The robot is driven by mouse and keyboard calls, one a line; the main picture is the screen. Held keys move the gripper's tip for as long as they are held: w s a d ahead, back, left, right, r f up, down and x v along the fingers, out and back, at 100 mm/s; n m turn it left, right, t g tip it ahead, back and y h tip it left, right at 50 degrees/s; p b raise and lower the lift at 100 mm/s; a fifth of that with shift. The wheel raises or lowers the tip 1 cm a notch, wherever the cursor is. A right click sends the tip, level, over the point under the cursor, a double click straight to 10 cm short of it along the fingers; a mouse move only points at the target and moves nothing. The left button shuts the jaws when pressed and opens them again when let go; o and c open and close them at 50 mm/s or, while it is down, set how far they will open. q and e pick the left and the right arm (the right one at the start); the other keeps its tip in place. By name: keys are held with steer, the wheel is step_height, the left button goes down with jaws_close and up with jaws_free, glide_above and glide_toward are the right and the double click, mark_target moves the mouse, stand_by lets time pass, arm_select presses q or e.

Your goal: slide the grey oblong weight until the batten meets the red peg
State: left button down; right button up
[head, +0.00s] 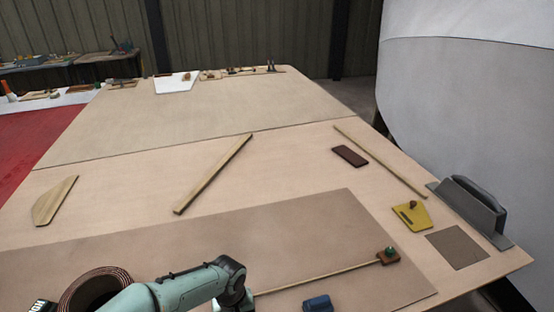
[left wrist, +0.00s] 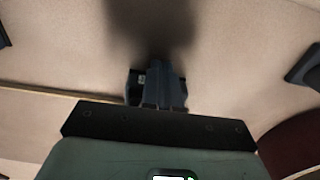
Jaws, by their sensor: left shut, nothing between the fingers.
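The batten (head: 320,278) is a thin pale strip on the brown board. A dark blue block (head: 318,303) lies below the batten at the bottom edge. A dark block (left wrist: 306,66) is cut off at the right of the left wrist view; I cannot tell whether it is the grey oblong weight. No red peg is clearly seen. My left gripper (left wrist: 156,88) is shut and empty above the board, hidden in the head view. My right gripper is not in view.
A red-brown coil (head: 95,290) stands at the lower left. Wooden strips, a yellow plate (head: 411,216), a dark red block (head: 350,155) and a grey handled tool (head: 470,210) lie around the board (head: 190,250). The table middle is mostly clear. A white hull (head: 470,100) rises at right.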

arm_select(q)
steer(key=shift+w+a+p, duration=0.2)
steer(key=shift+w+p, duration=0.1)
steer(key=shift+w, duration=0.3)
steer(key=shift+w+a+p, duration=0.2)
steer(key=shift+w+p, duration=0.05)
steer(key=shift+w, duration=0.35)
steer(key=shift+w+a+p, duration=0.25)
steer(key=shift+w+p, duration=0.35)
steer(key=shift+w, duration=0.3)
steer(key=shift+w+a+p, duration=0.25)
steer(key=shift+w+p, duration=0.4)
steer(key=shift+w, duration=0.3)
steer(key=shift+w+a+p, duration=0.25)
steer(key=shift+w+p, duration=0.35)
steer(key=shift+w, duration=0.3)
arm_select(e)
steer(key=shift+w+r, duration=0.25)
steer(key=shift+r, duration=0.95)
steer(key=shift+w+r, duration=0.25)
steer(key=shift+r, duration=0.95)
arm_select(q)
steer(key=shift+s, duration=0.15)
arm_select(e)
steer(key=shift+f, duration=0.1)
